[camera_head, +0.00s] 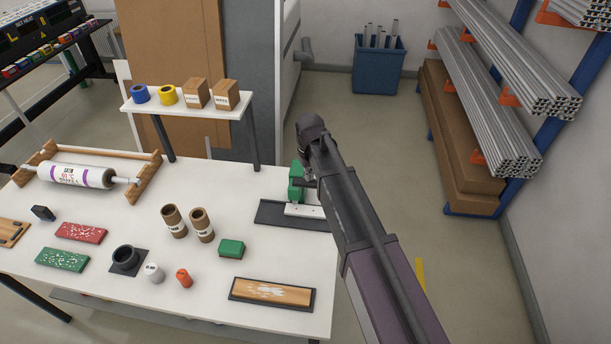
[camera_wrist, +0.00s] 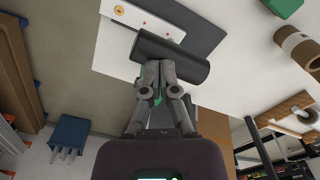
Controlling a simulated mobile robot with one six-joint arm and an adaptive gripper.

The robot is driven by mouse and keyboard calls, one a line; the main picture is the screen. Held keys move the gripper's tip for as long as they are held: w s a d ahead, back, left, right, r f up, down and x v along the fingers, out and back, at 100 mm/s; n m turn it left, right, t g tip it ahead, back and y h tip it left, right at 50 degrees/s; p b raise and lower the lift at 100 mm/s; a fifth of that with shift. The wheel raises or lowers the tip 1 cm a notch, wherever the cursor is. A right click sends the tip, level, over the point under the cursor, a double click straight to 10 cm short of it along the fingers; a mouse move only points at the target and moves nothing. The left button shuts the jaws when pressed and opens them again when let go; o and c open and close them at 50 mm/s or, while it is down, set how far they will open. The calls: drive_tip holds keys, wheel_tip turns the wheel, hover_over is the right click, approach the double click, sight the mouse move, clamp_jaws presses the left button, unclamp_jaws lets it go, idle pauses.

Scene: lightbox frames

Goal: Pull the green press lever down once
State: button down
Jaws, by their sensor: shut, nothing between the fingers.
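The green press (camera_head: 296,182) stands at the right end of the white table, on a dark base plate (camera_head: 275,214) with a white strip (camera_head: 305,211). My arm hides its right side. In the wrist view a dark cylindrical bar (camera_wrist: 185,61), seemingly the lever's grip, lies across the tips of my gripper (camera_wrist: 158,68). The fingers are shut with nothing between them. I cannot tell whether they touch the bar. A little green (camera_wrist: 158,94) shows behind the fingers. The lever is mostly hidden in the head view.
Two brown cardboard tubes (camera_head: 174,222) and a green block (camera_head: 231,248) stand left of the press. A raised white shelf (camera_head: 190,107) holds tape rolls and boxes behind. A metal-tube rack (camera_head: 490,110) stands right, across open floor.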

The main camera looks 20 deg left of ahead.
drive_tip(key=shift+s+d+f+b, duration=0.1)
drive_tip(key=shift+s+f+b, duration=0.3)
drive_tip(key=shift+f+b, duration=0.35)
drive_tip(key=shift+s+d+f+b, duration=0.1)
drive_tip(key=shift+s+f+b, duration=0.25)
drive_tip(key=shift+f+b, duration=0.3)
drive_tip(key=shift+f, duration=0.15)
drive_tip(key=shift+s+d+f+b, duration=0.1)
drive_tip(key=shift+s+f+b, duration=0.15)
drive_tip(key=shift+f+b, duration=0.5)
drive_tip(key=shift+s+f+b, duration=0.2)
drive_tip(key=shift+f+b, duration=0.5)
drive_tip(key=shift+s+d+f+b, duration=0.1)
drive_tip(key=shift+s+f+b, duration=0.15)
drive_tip(key=shift+f+b, duration=0.5)
drive_tip(key=shift+f, duration=0.1)
drive_tip(key=p, duration=1.4)
approach(309, 186)
drive_tip(key=shift+w+a, duration=0.2)
drive_tip(key=shift+w, duration=0.5)
idle(0.4)
drive_tip(key=shift+f, duration=0.1)
idle(0.4)
